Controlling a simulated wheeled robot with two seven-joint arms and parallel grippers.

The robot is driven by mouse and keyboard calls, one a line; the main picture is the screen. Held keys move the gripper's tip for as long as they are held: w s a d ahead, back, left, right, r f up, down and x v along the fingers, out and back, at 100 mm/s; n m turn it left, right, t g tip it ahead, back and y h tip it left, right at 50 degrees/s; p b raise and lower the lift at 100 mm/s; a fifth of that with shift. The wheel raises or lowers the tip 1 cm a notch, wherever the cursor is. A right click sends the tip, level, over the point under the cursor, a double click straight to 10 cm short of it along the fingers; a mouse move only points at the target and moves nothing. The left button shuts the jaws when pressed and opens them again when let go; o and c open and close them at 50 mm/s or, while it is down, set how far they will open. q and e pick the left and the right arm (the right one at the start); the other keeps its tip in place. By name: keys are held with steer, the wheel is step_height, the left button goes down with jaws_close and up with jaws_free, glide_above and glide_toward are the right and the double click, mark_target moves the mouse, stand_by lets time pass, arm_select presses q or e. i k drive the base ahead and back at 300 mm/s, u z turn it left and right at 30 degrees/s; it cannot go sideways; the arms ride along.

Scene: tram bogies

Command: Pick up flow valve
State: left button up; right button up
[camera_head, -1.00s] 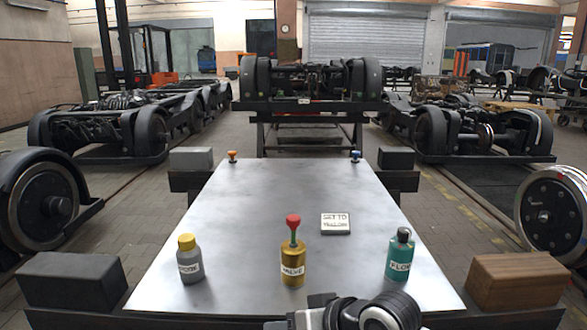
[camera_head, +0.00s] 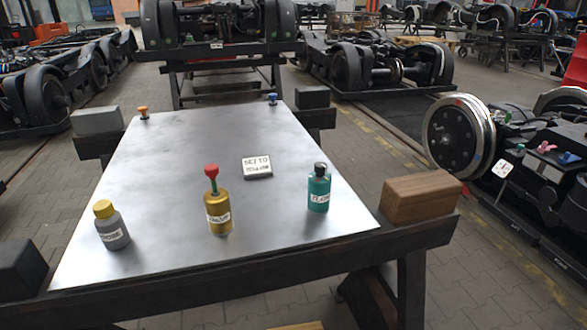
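On the metal-topped table (camera_head: 150,180) stand three labelled bottle-shaped things. A gold cylinder (camera_head: 218,213) with a green stem and red knob stands upright front centre; its label was readable as "VALVE" a second ago. A teal bottle (camera_head: 319,192) with a dark cap stands to its right; its label looked like "FLOW" earlier. A grey bottle (camera_head: 112,228) with a yellow cap stands at the left, label unclear. I cannot tell which is the flow valve. Neither of my grippers is in view.
A small sign (camera_head: 257,166) beginning "SET TO" lies on the table. A wooden block (camera_head: 422,187) sits at its right edge. Small orange (camera_head: 142,111) and blue (camera_head: 273,98) pieces stand at the far corners. At right, a bogie (camera_head: 535,165) carries small coloured parts. Paved floor lies between.

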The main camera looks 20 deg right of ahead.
mark_target(319, 188)
steer(key=k, duration=0.5)
steer(key=z, duration=1.45)
steer(key=i, duration=1.2)
steer(key=u, duration=1.4)
